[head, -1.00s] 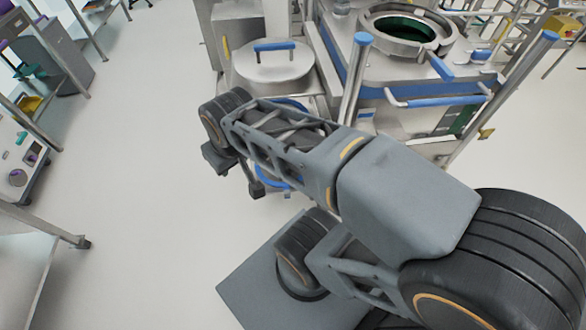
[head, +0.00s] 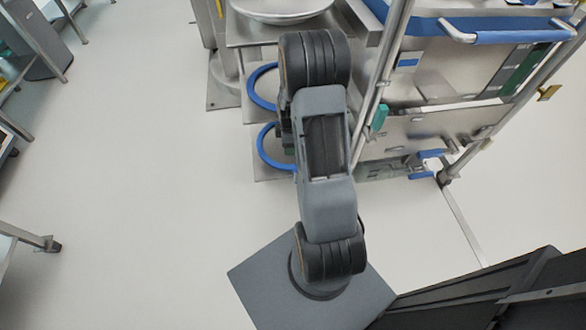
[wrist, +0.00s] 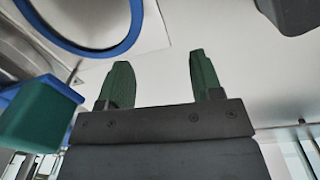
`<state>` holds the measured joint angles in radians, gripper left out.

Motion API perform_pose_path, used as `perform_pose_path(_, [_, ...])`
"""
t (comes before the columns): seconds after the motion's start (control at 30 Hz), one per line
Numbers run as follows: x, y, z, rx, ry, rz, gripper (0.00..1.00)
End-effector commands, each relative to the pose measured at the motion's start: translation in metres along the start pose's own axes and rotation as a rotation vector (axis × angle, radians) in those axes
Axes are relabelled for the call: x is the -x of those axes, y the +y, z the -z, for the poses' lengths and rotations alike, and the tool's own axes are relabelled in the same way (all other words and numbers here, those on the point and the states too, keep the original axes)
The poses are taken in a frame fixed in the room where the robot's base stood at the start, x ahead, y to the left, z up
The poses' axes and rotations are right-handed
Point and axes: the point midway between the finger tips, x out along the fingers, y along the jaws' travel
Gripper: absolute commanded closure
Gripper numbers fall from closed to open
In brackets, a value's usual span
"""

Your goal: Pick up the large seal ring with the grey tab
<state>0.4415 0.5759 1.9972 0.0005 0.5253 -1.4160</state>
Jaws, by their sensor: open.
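Two blue rings show left of my arm in the head view, an upper one (head: 262,86) and a lower one (head: 268,155), at two levels of a metal rack. Their right sides are hidden behind my arm. A blue ring (wrist: 132,38) crosses the top left of the wrist view, cut off by the edge. I see no grey tab, and cannot tell which ring is the large one. My gripper (wrist: 160,60) has its two green fingers spread with nothing between them; the ring is left of and beyond them. In the head view my arm hides most of the gripper.
A teal block (wrist: 38,118) with a blue part sits close left of my fingers. A metal post (head: 378,80) and a steel machine with a blue handle (head: 505,37) stand right of my arm. A round steel lid (head: 282,8) is above.

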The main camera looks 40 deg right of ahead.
Motion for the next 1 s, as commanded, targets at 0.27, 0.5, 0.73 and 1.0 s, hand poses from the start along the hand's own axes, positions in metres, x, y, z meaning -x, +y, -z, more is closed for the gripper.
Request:
perform_pose_path(0.27, [-0.094, 0.002, -0.023, 0.133, -0.004, 0.041, 0.40])
perform_pose_path(0.5, [-0.140, 0.000, -0.026, 0.148, -0.004, 0.046, 0.40])
perform_pose_path(0.73, [-0.169, -0.001, -0.026, 0.147, -0.004, 0.044, 0.40])
perform_pose_path(1.0, [-0.179, -0.002, -0.027, 0.147, -0.004, 0.043, 0.40])
